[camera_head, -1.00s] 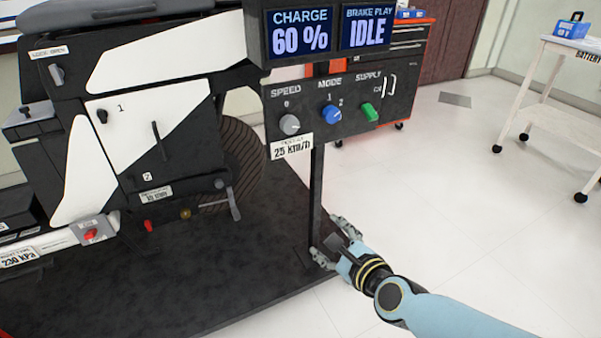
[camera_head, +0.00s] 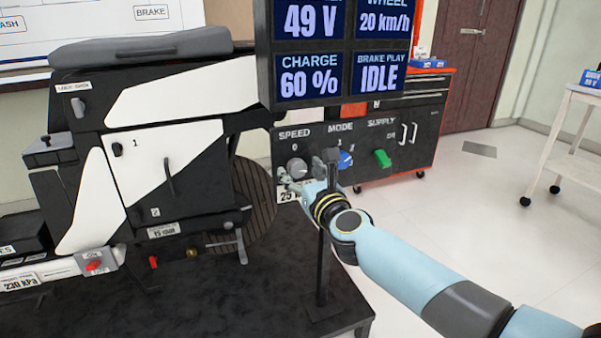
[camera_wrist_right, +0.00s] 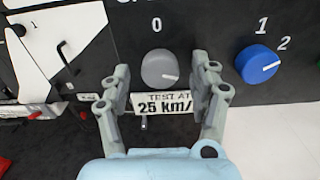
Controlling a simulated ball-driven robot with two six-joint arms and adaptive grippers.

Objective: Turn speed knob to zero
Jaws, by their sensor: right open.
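The grey speed knob (camera_head: 297,168) sits on the dark control panel under the word SPEED and a 0 mark. In the right wrist view the knob (camera_wrist_right: 160,68) has a white pointer line turned to its right, away from the 0 above it. My right gripper (camera_head: 305,182) is at the panel, just below and in front of the knob. In the wrist view its open fingers (camera_wrist_right: 163,85) stand to either side of the knob's lower part, and I see no clear contact. The display (camera_head: 382,22) reads WHEEL 20 km/h. My left gripper is not in view.
The blue mode knob (camera_wrist_right: 258,64) is right of the speed knob, with the green supply switch (camera_head: 382,158) beyond. A "25 km/h" label (camera_wrist_right: 163,103) hangs below the knob. The panel's post (camera_head: 322,265) stands on a dark platform. A white cart (camera_head: 570,140) is at right.

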